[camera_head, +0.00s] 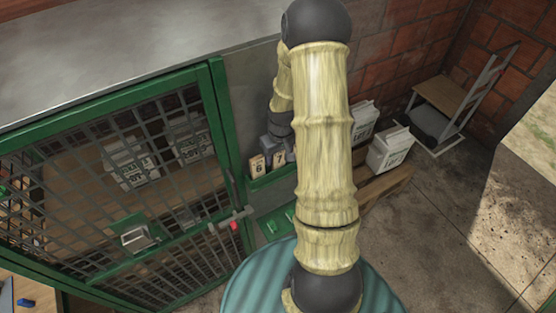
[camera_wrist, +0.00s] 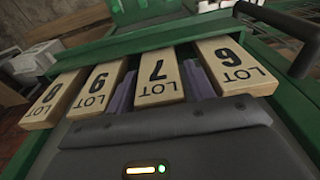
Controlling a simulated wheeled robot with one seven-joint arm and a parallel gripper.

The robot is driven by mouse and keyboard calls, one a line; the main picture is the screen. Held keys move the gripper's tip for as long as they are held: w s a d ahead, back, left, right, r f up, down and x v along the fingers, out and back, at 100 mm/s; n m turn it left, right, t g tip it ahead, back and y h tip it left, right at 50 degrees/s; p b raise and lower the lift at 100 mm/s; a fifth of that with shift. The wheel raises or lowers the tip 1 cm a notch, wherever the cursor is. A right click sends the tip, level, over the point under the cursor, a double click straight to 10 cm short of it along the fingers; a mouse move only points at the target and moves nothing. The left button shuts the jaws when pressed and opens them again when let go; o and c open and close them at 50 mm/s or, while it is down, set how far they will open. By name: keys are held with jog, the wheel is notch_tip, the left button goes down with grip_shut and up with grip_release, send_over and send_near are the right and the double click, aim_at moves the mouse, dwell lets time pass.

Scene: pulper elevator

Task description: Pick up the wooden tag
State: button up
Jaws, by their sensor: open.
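Several pale wooden tags lie in a row in the wrist view, each marked LOT and a number. The tag marked 7 (camera_wrist: 160,75) is in the middle, with a tag reading like 6 (camera_wrist: 235,66) to its right. Another tag (camera_wrist: 96,88) is to its left, and one more (camera_wrist: 54,99) at the far left. My gripper (camera_wrist: 158,72) is open, its purplish fingers in the gaps either side of the 7 tag. Their fingertips are partly hidden, and contact is unclear. In the head view, the 6 tag (camera_head: 258,164) and 7 tag (camera_head: 279,157) show beside my gripper.
The tags sit in a green holder (camera_head: 272,179) beside a green mesh door (camera_head: 222,125) with a latch handle. White containers (camera_head: 389,150) stand on a pallet to the right. A hand truck (camera_head: 487,88) leans by the brick wall. Concrete floor (camera_head: 435,235) at right is clear.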

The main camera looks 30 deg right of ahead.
jog(key=shift+c, duration=0.2)
jog(key=c, duration=0.7)
notch_tip(320, 180, up, 7)
jog(key=b, duration=0.2)
jog(key=shift+b, duration=0.35)
jog(key=s+b, duration=0.4)
jog(key=s, duration=1.4)
jog(key=shift+d+b, duration=0.3)
jog(key=shift+b, duration=0.05)
jog(key=shift+w, duration=0.1)
